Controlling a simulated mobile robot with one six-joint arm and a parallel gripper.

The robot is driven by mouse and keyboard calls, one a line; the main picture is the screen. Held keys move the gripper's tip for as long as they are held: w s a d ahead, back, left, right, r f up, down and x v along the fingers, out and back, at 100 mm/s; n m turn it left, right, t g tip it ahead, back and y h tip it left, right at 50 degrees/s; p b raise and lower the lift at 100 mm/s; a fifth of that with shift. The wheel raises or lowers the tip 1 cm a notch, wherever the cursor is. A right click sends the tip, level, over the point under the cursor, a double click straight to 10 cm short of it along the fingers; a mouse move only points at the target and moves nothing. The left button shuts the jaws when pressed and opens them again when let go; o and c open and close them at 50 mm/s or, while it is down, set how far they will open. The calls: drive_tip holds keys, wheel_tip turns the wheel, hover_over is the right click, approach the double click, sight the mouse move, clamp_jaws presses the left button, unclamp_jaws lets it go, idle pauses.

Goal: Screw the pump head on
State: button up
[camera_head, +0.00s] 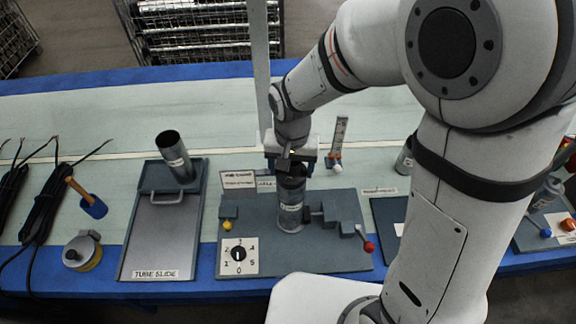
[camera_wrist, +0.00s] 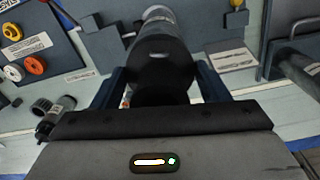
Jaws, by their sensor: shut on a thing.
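My gripper (camera_head: 291,163) points down over the middle fixture board (camera_head: 315,262). In the wrist view, the fingers of my gripper (camera_wrist: 160,82) are shut on a dark round pump head (camera_wrist: 164,55). Below it, in line with it, is a grey tube (camera_wrist: 158,13) with a pale label. In the head view the tube (camera_head: 291,212) stands upright on the board, beside a grey block clamp. The dark head (camera_head: 292,181) shows just under the fingers, at the tube's top. I cannot tell how far its thread is engaged.
The board carries a numbered dial (camera_head: 239,254), a yellow knob (camera_head: 227,225) and a red-knobbed lever (camera_head: 368,246). To the left, another tube (camera_head: 174,155) leans on a tube slide tray (camera_head: 160,245). A scale stick (camera_head: 338,140) stands behind. Black cables (camera_head: 45,205) lie far left.

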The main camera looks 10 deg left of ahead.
idle(0.3)
drive_tip(key=shift+m, duration=1.8)
drive_tip(key=m, duration=0.3)
drive_tip(key=o, duration=0.8)
drive_tip(key=shift+o, duration=0.2)
